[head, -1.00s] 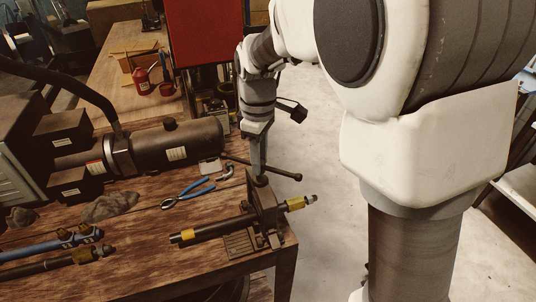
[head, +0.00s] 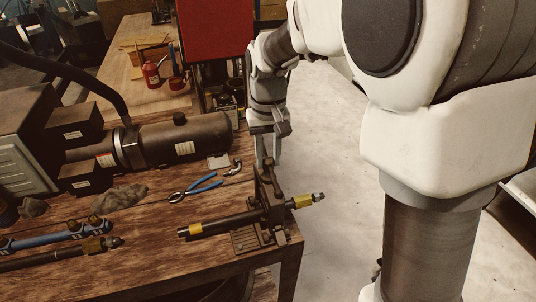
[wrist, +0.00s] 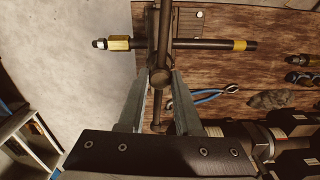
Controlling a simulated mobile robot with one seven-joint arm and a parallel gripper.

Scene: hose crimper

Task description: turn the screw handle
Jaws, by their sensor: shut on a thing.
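The screw handle is a dark cross bar with a round hub on top of the crimper (head: 272,214) at the table's front right corner. In the wrist view the handle (wrist: 161,77) runs nearly straight up and down the picture. Its hub sits between my fingertips. My gripper (head: 267,161) points down onto the handle from above and is shut on it; it also shows in the wrist view (wrist: 159,82). A dark hose (head: 220,223) with a yellow band lies through the crimper, its brass fitting (head: 302,201) sticking out on the right. My fingers partly hide the handle in the head view.
Blue-handled pliers (head: 196,187) lie left of the crimper. A large dark cylinder (head: 180,143) stands behind them on the wooden table (head: 150,245). More hoses (head: 60,240) lie at the left. Open floor (head: 335,170) is to the right.

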